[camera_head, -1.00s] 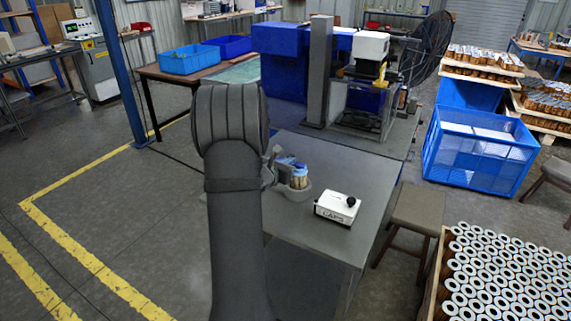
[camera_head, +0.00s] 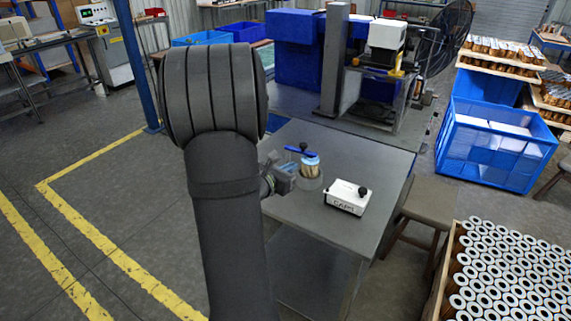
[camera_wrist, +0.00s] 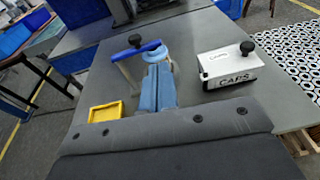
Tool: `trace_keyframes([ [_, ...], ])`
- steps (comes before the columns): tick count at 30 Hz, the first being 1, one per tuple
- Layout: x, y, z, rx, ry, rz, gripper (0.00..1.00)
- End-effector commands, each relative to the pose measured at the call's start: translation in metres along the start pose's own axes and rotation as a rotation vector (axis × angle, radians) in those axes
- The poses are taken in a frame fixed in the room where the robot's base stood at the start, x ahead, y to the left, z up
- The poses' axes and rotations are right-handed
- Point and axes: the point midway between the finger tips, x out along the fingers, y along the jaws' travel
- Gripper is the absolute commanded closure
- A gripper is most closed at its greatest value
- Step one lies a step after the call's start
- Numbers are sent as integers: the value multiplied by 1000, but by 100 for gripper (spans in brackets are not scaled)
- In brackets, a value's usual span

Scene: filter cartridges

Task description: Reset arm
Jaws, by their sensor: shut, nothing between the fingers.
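My gripper (camera_head: 284,180) is shut and empty, just left of the filter cartridge in the head view. Its blue fingers (camera_wrist: 157,90) point away from the camera in the wrist view. The tan cartridge (camera_head: 311,170) stands upright in a grey round holder (camera_head: 309,183), with a light blue top (camera_wrist: 158,54).
A white CAPS box (camera_head: 348,197) with a black knob sits right of the holder on the grey table (camera_head: 345,148). A yellow tray (camera_wrist: 105,112) shows at left in the wrist view. A machine (camera_head: 385,75) stands behind. A crate of cartridges (camera_head: 505,270) is at the right.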

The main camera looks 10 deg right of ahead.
Motion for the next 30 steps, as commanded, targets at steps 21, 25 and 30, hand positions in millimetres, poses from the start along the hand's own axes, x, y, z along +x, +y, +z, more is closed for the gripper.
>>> trace_keyframes([
  [21,33,10,-1,0,0,-2,100],
  [25,58,18,-1,0,-1,-2,100],
  [30,90,28,-1,0,-1,-1,100],
])
